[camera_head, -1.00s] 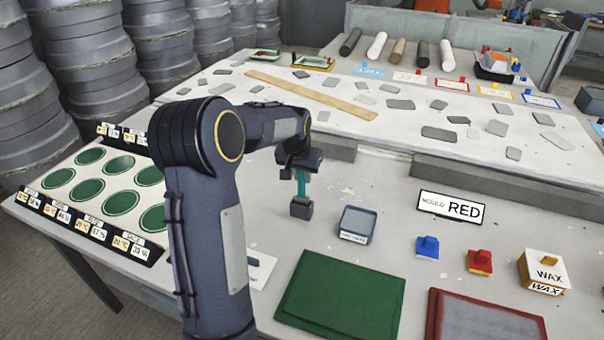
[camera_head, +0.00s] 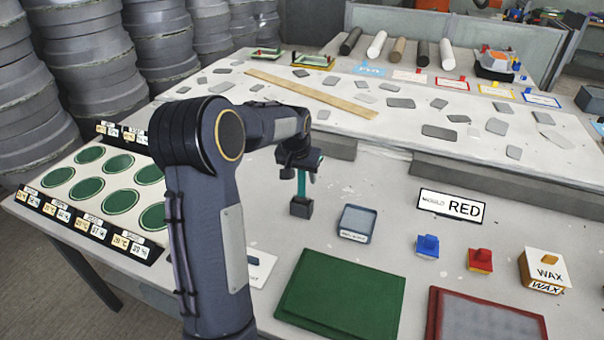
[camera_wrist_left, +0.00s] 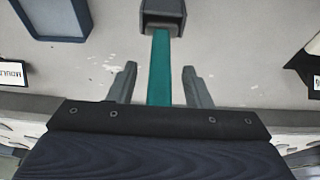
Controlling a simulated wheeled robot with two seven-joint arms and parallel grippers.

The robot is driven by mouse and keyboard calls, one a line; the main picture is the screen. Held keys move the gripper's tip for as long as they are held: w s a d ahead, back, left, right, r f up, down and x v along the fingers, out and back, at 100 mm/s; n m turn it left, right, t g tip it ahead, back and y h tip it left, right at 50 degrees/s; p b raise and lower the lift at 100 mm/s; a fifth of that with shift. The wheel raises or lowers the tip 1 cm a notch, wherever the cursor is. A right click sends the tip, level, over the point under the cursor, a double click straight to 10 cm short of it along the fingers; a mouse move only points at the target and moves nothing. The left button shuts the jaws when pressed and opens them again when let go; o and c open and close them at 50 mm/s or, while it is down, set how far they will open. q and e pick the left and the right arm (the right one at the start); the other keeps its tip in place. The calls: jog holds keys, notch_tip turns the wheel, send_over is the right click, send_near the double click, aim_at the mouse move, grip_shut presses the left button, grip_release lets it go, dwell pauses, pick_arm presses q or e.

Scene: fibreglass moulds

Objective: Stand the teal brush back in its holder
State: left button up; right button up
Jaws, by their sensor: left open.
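The teal brush (camera_head: 302,183) stands upright with its lower end in the dark holder (camera_head: 301,207) on the near table. In the left wrist view the teal brush handle (camera_wrist_left: 160,70) runs from the holder (camera_wrist_left: 163,12) down between the two fingers of my left gripper (camera_wrist_left: 159,85). There is a gap on each side of the handle, so the gripper is open around it and apart from it. In the head view my left gripper (camera_head: 302,165) is at the brush's upper end, partly hidden by its own wrist. My right gripper is not in view.
A blue-grey tray (camera_head: 357,222) stands just right of the holder. A green mould (camera_head: 340,297) and a red-edged mould (camera_head: 490,318) lie in front. A "MOULD RED" sign (camera_head: 450,206), blue block (camera_head: 428,246), red block (camera_head: 480,261) and wax box (camera_head: 543,272) are further right.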

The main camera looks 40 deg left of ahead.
pick_arm(q)
jog(key=v, duration=0.7)
jog(key=shift+r, duration=0.4)
jog(key=shift+s, duration=0.1)
jog(key=s+d+r+t+h, duration=0.2)
jog(key=s+d+r+h, duration=0.1)
jog(key=s+d, duration=0.85)
jog(key=s+d+f+m+h, duration=0.1)
jog(key=s+d+f, duration=0.1)
jog(key=s+d, duration=0.3)
jog(key=s+d+f+m, duration=0.1)
jog(key=s+d+f, duration=0.2)
jog(key=s+d, duration=0.3)
jog(key=s, duration=0.4)
jog(key=shift+f+h, duration=0.3)
jog(key=shift+h, duration=0.1)
jog(key=shift+d, duration=0.1)
jog(key=shift+c, duration=0.4)
